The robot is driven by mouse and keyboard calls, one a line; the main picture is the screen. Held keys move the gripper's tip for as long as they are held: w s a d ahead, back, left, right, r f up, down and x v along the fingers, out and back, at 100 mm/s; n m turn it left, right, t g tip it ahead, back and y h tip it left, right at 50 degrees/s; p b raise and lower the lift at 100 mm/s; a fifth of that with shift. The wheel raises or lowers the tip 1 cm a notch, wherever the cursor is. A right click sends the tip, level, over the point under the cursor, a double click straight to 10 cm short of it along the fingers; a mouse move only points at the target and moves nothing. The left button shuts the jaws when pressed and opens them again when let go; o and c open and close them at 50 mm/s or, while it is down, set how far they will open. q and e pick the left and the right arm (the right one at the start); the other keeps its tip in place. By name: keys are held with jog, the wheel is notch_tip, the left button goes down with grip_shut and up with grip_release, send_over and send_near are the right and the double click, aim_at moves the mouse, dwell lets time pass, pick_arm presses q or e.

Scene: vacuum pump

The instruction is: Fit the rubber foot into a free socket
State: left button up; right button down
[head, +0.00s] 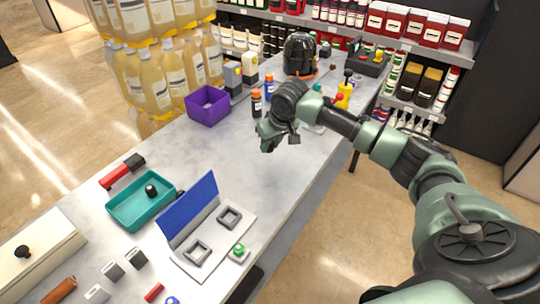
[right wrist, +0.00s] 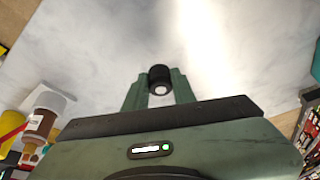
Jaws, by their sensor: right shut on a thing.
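My right gripper (head: 268,146) hangs above the middle of the worktop, apart from the tray and the plate. In the right wrist view, its fingers (right wrist: 160,92) are shut on a black round rubber foot (right wrist: 160,77) with a pale centre. Another black foot-like piece (head: 151,190) lies in the teal tray (head: 122,212). A white plate (head: 216,240) carries two square grey socket-like frames, one farther back (head: 229,217) and one nearer (head: 197,252). Both look empty, though their insides are small. My left gripper is out of view.
A blue panel (head: 190,212) stands tilted along the plate's left side. A green knob (head: 239,251) sits at its right corner. A purple bin (head: 208,105), bottles (head: 257,102) and a red-handled tool (head: 122,172) stand or lie farther off. Small blocks (head: 112,271) lie in front. The worktop under my right gripper is clear.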

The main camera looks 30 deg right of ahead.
aim_at(268, 162)
jog(key=shift+f, duration=2.85)
jog(key=shift+f, duration=0.1)
jog(key=c, duration=1.2)
grip_release()
jog(key=shift+o, duration=0.2)
